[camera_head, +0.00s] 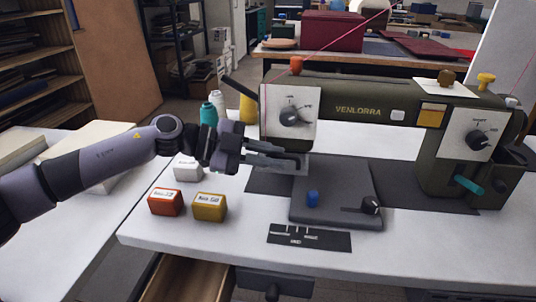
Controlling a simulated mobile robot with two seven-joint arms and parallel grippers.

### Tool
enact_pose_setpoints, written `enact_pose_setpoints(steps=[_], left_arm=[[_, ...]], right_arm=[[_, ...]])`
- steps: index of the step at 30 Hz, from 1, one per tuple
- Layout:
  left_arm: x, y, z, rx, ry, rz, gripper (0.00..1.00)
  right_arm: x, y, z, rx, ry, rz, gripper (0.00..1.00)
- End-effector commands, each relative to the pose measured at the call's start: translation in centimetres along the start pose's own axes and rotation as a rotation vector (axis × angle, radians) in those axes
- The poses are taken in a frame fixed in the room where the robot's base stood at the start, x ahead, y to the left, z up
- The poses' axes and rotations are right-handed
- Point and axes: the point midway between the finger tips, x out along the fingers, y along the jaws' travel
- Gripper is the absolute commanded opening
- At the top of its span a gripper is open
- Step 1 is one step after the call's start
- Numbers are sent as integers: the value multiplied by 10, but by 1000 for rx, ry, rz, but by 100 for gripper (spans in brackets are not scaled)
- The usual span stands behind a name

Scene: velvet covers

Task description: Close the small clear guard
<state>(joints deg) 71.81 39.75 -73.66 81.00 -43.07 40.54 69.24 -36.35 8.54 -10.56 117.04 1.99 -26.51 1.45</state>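The olive-green sewing machine (350,112) stands on the white table, its head end at the left. A small pale, see-through piece (302,168), which looks like the clear guard, shows under the head beside my fingertips. It is partly hidden by my fingers, and its exact position is unclear. My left gripper (296,161) reaches in from the left below the head's dial plate, with its dark fingers pointing right. The fingers lie close together in this view, and I cannot tell whether they touch the guard or how far apart they are. My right gripper is out of view.
A grey bed plate (338,195) with a blue button (312,198) and black knob (371,205) lies below the head. Orange (165,202), yellow (209,207) and white (187,170) boxes stand left. Thread cones (209,115) stand behind my gripper. An open drawer (185,280) is below.

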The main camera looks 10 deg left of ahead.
Motion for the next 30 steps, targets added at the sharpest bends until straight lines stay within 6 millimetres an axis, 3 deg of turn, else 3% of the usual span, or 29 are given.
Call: enact_pose_setpoints(steps=[8, 21, 30], left_arm=[[0, 3, 2, 44, -1, -22, 0], [6, 26, 16, 394, -7, -164, 0], [6, 26, 17, 465, -11, -191, 0]], right_arm=[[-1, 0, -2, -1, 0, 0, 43], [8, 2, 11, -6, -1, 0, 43], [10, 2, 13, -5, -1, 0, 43]])
